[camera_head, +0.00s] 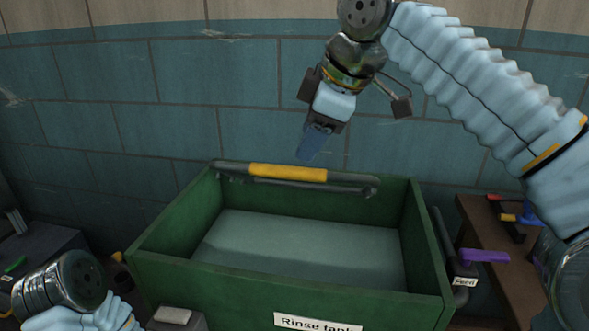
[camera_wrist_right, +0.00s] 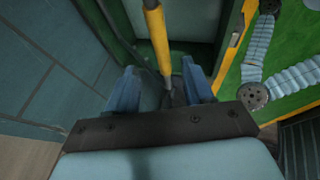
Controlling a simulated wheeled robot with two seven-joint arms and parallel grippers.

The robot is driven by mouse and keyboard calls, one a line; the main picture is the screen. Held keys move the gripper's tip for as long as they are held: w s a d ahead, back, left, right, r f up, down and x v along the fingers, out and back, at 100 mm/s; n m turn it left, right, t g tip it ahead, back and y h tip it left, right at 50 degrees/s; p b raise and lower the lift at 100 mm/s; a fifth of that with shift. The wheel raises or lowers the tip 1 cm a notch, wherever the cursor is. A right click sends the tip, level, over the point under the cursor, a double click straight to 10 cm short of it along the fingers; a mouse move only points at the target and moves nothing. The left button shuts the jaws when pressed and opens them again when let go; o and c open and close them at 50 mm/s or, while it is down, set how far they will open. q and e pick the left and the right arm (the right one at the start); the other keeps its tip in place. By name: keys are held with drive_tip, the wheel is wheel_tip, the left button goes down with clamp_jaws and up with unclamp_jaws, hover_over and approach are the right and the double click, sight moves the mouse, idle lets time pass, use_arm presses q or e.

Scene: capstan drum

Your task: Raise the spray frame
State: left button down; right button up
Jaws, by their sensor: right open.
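A dark bar with a yellow grip (camera_head: 288,173) runs along the back rim of the green rinse tank (camera_head: 190,215); it looks like the spray frame's handle. My right gripper (camera_head: 311,150) is open and empty, fingers pointing down, just above the right part of the yellow grip in the head view. In the right wrist view, the yellow grip (camera_wrist_right: 157,42) and the bar run between the blue fingers of the right gripper (camera_wrist_right: 162,90), with room on both sides. I cannot tell how far above the bar they are. My left gripper is not visible.
A tiled wall (camera_head: 240,70) stands close behind the tank. A wooden side table (camera_head: 490,235) with tools is on the right. My left arm shows at lower left.

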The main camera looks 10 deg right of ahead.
sight(293, 169)
drive_tip(key=b+x, duration=0.1)
drive_tip(key=x, duration=0.7)
drive_tip(key=shift+w+a+f, duration=0.1)
drive_tip(key=shift+f, duration=0.05)
clamp_jaws()
